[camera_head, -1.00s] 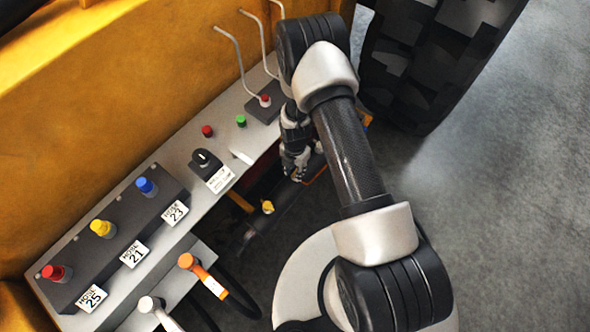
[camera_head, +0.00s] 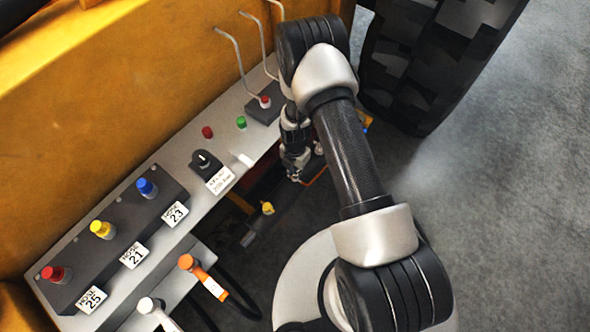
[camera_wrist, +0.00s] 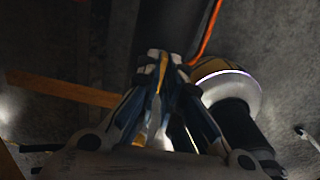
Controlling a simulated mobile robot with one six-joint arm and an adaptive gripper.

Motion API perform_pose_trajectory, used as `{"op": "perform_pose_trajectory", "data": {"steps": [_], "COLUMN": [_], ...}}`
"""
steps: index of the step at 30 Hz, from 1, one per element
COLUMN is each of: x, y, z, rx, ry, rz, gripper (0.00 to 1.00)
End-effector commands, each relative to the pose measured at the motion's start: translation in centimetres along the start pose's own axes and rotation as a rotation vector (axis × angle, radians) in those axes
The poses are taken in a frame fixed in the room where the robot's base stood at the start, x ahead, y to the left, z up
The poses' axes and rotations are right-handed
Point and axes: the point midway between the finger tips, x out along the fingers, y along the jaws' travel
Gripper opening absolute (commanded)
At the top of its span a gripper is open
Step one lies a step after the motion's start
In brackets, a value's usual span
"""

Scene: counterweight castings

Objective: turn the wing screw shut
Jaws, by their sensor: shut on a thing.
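My gripper (camera_head: 295,174) is below the right end of the grey control panel, partly hidden by my own arm. In the wrist view its fingers (camera_wrist: 161,62) are closed together on a thin yellowish piece (camera_wrist: 161,78), which appears to be the wing screw. The fingers hide most of it, so its turn angle cannot be told. A dark cylinder (camera_wrist: 168,25) rises just beyond the fingertips. In the head view the held piece is too small to make out.
The panel (camera_head: 262,140) carries a black selector (camera_head: 204,162), green button (camera_head: 241,121) and levers. Red, yellow and blue hose fittings stand on a dark block at left. A small yellow part (camera_head: 267,208) sits below the panel. A large tyre (camera_head: 420,75) stands right; open floor lies beyond.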

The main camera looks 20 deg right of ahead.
Motion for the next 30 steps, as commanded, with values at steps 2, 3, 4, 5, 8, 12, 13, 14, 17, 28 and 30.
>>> {"op": "perform_pose_trajectory", "data": {"steps": [2, 3, 4, 5, 8, 12, 13, 14, 17, 28, 30], "x": [-0.01, 0.00, 0.00, 0.01, 0.04, 0.09, 0.09, 0.10, 0.10, 0.09, 0.08], "y": [0.02, 0.02, 0.02, 0.02, 0.02, 0.02, 0.02, 0.03, 0.04, 0.02, 0.03], "z": [0.01, 0.01, 0.01, 0.01, 0.02, 0.02, 0.02, 0.03, 0.03, 0.02, 0.04], "rx": [0.004, 0.009, 0.013, 0.019, 0.050, 0.125, 0.146, 0.168, 0.252, 0.602, 0.669], "ry": [0.000, 0.000, 0.000, 0.000, 0.000, 0.000, 0.000, 0.000, -0.001, 0.000, 0.000], "rz": [0.000, 0.000, 0.000, 0.000, 0.000, 0.000, 0.000, 0.000, 0.000, 0.000, 0.001], "gripper": [0.00, 0.00, 0.00, 0.00, 0.00, 0.00, 0.00, 0.00, 0.00, 0.00, 0.00]}}
